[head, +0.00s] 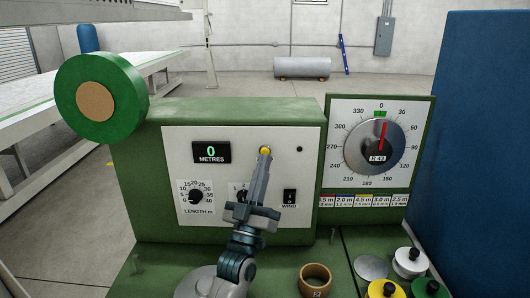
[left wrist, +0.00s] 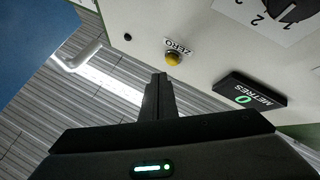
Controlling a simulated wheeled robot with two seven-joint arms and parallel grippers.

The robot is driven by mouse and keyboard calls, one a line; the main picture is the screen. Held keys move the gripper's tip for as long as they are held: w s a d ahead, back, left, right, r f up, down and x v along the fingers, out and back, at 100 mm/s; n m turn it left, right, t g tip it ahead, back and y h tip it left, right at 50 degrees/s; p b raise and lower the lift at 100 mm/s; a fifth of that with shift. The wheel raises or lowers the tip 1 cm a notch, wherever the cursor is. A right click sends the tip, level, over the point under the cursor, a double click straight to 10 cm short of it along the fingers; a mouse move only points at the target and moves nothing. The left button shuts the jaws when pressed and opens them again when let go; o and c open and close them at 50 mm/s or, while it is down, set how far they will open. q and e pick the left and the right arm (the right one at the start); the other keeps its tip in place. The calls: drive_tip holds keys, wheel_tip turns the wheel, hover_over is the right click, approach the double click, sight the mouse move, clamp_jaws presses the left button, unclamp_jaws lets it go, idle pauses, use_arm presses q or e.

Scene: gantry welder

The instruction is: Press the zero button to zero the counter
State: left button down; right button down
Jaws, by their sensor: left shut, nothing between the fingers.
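The yellow zero button (head: 265,149) is on the white panel of the green machine, right of the counter (head: 211,152), which shows a green 0 over METRES. In the left wrist view the button (left wrist: 173,58) sits beside its ZERO label, and the counter (left wrist: 252,91) also reads 0. My left gripper (head: 264,158) is shut and empty, its fingertips just below the button in the head view. In the left wrist view the fingertips (left wrist: 160,77) lie close to the button; I cannot tell whether they touch it. My right gripper is not in view.
The length knob (head: 196,196) and wind switch (head: 289,196) are on the same panel; my gripper partly hides a control between them. A large dial (head: 375,147) stands to the right. A green reel (head: 101,98) is at the left. Several small rollers and a brown ring (head: 315,281) are in front.

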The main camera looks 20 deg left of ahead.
use_arm(q)
drive_tip(key=shift+s+d+p, duration=0.3)
drive_tip(key=shift+s+p, duration=0.05)
drive_tip(key=shift+s, duration=0.7)
drive_tip(key=shift+s+d+p, duration=0.25)
drive_tip(key=shift+s+p, duration=0.1)
drive_tip(key=shift+s, duration=0.7)
